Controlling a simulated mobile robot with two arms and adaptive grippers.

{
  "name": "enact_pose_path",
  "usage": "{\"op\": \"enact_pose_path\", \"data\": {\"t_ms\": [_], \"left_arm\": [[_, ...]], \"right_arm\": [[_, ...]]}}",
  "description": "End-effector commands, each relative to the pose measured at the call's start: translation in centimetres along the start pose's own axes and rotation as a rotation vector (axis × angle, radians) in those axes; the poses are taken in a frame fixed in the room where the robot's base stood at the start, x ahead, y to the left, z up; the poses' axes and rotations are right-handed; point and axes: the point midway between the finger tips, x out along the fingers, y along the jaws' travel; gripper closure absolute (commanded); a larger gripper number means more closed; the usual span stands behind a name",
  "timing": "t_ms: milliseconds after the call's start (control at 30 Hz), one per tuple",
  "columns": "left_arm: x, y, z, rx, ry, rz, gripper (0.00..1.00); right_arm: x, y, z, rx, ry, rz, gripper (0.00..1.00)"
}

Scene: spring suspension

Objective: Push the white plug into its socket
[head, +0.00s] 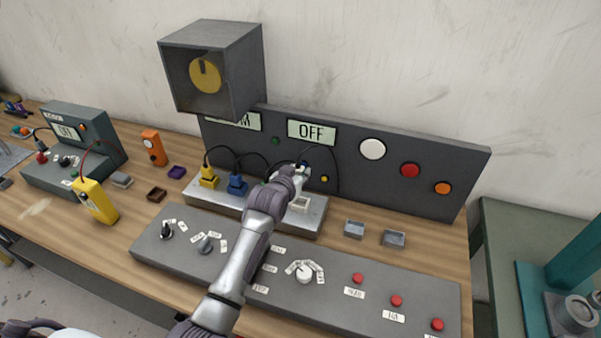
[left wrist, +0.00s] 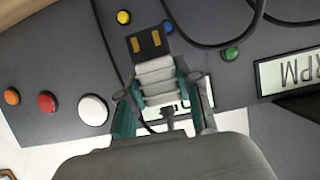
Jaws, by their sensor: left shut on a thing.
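My left gripper (left wrist: 160,100) is shut on the white plug (left wrist: 155,78). In the left wrist view the plug's ribbed white body sits between the teal fingers, and its dark end with two gold contacts faces away from the palm. In the head view my left gripper (head: 296,174) is above and behind the white socket (head: 300,204), and the plug is mostly hidden by the hand. The plug looks apart from the socket, which is at the right end of the grey socket strip (head: 318,214). My right gripper is not in view.
A yellow plug (head: 208,178) and a blue plug (head: 237,185) stand on the strip to the left. Behind is an upright grey panel (head: 345,180) with an OFF display (head: 311,131) and buttons. A sloped control console (head: 335,283) lies in front. Dark cables hang near the hand.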

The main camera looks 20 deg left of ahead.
Motion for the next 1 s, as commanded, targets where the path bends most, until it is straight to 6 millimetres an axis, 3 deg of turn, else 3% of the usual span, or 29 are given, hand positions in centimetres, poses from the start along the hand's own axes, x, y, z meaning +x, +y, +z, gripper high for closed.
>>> {"op": "enact_pose_path", "data": {"t_ms": [100,367,700,1000], "left_arm": [[0.0,0.1,0.0,0.000,-0.001,0.000,1.00],[0.9,0.1,2.3,0.000,0.000,0.000,1.00],[2.1,0.1,5.0,0.000,0.000,0.000,1.00],[2.2,0.1,5.4,0.000,0.000,0.000,1.00]], "right_arm": [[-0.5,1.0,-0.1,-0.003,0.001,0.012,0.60],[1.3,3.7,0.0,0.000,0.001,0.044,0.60],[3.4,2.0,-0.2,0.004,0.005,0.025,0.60],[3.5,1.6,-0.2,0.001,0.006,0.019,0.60]]}}
